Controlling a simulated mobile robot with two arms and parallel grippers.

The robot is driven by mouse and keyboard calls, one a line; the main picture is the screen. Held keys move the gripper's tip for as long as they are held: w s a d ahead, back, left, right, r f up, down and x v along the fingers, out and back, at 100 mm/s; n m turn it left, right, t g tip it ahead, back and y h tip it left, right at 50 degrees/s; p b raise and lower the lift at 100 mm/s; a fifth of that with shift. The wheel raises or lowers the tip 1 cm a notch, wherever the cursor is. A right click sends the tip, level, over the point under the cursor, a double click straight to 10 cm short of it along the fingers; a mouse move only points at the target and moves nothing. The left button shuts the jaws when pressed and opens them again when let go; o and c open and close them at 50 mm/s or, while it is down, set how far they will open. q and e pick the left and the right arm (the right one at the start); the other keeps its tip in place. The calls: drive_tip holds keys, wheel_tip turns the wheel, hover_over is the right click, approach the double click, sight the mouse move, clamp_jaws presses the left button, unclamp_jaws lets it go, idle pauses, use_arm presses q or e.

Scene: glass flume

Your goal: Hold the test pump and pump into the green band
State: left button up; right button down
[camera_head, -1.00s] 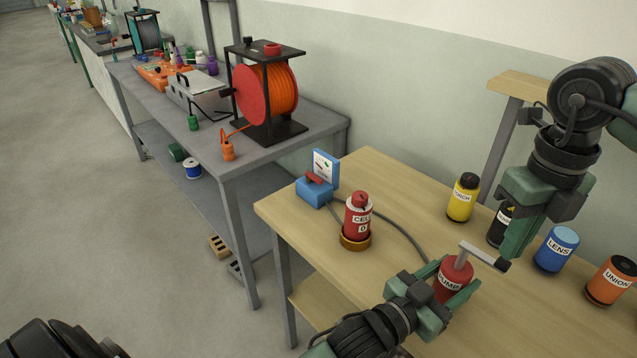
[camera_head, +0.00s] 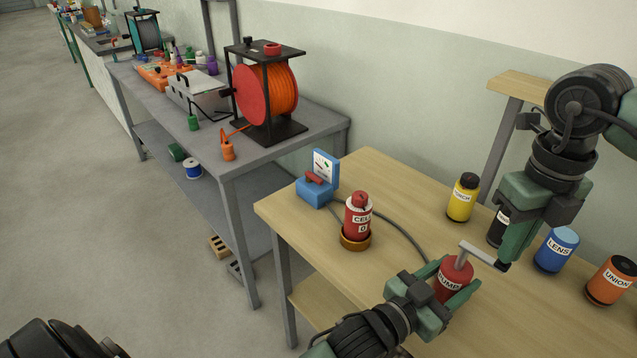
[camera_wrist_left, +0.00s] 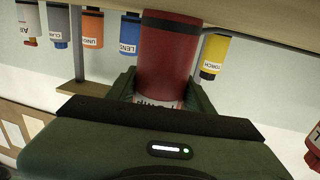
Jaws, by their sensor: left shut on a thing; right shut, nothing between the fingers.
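The red test pump (camera_head: 453,281) stands on the wooden table, its side lever (camera_head: 478,254) ending in a black grip. My left gripper (camera_head: 447,290) is shut around its body; the left wrist view also shows the red pump body (camera_wrist_left: 168,58) between the fingers. My right gripper (camera_head: 509,260) is shut and empty, its tips at the lever's black grip; whether they touch I cannot tell. The blue gauge unit (camera_head: 315,193) has a white dial (camera_head: 325,166); its needle and band are too small to read. A hose runs from it toward the pump.
A red cell (camera_head: 357,216) stands in a brass ring left of the pump. Yellow torch (camera_head: 461,201), blue lens (camera_head: 556,250), orange union (camera_head: 609,283) and a black container stand behind and right. A grey bench (camera_head: 270,150) with a cable reel (camera_head: 268,92) is at the left.

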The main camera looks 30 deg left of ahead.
drive_tip(key=shift+f, duration=1.15)
drive_tip(key=shift+r, duration=1.55)
idle(0.5)
drive_tip(key=shift+f, duration=1.6)
drive_tip(key=shift+r, duration=1.6)
idle(0.4)
idle(1.2)
